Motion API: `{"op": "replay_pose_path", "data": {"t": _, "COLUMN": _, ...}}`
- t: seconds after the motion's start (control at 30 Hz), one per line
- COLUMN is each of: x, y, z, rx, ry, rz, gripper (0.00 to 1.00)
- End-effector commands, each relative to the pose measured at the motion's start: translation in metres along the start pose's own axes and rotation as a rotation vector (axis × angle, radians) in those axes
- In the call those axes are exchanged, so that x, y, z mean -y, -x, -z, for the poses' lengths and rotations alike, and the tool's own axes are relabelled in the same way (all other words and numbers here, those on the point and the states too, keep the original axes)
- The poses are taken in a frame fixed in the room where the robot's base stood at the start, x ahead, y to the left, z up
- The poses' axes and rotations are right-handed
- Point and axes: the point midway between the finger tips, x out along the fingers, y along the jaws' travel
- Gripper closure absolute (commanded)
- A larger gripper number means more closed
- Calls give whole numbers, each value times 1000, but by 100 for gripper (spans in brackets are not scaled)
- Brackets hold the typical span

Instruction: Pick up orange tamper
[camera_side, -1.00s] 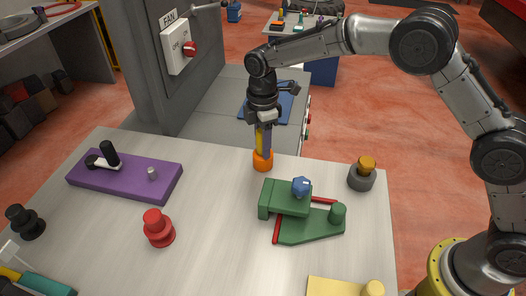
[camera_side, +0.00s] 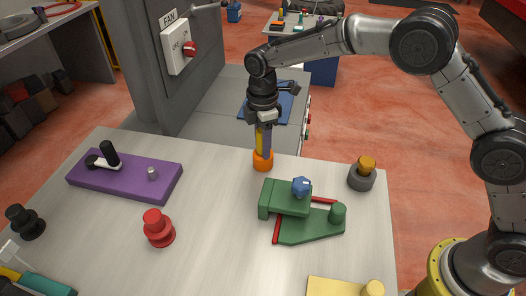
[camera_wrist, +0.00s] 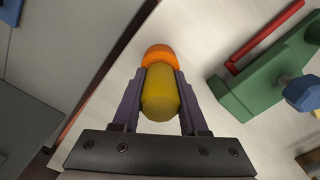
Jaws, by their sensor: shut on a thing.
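The orange tamper (camera_side: 263,161) stands upright near the table's back edge, its orange base at table level. In the wrist view its yellow handle (camera_wrist: 160,97) sits between the two purple fingers, with the orange base (camera_wrist: 160,55) beyond it. My gripper (camera_side: 263,147) points down from above and is shut on the handle. Whether the base touches the table or is just above it, I cannot tell.
A green fixture (camera_side: 310,226) with a blue knob (camera_side: 301,187) stands close at the right. A grey and orange piece (camera_side: 361,177) is further right. A red tamper (camera_side: 159,228) and a purple block (camera_side: 125,180) are left. The tabletop between them is clear.

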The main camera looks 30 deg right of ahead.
Motion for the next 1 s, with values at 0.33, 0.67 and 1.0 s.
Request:
{"op": "replay_pose_path", "data": {"t": 0.33, "x": -1, "y": 3, "z": 0, "rx": -3, "ry": 0, "rz": -5, "gripper": 100}}
{"op": "replay_pose_path", "data": {"t": 0.67, "x": -2, "y": 29, "z": 1, "rx": -5, "ry": 0, "rz": -9, "gripper": 100}}
{"op": "replay_pose_path", "data": {"t": 1.0, "x": 49, "y": 98, "z": -27, "rx": -3, "ry": 0, "rz": -6, "gripper": 100}}
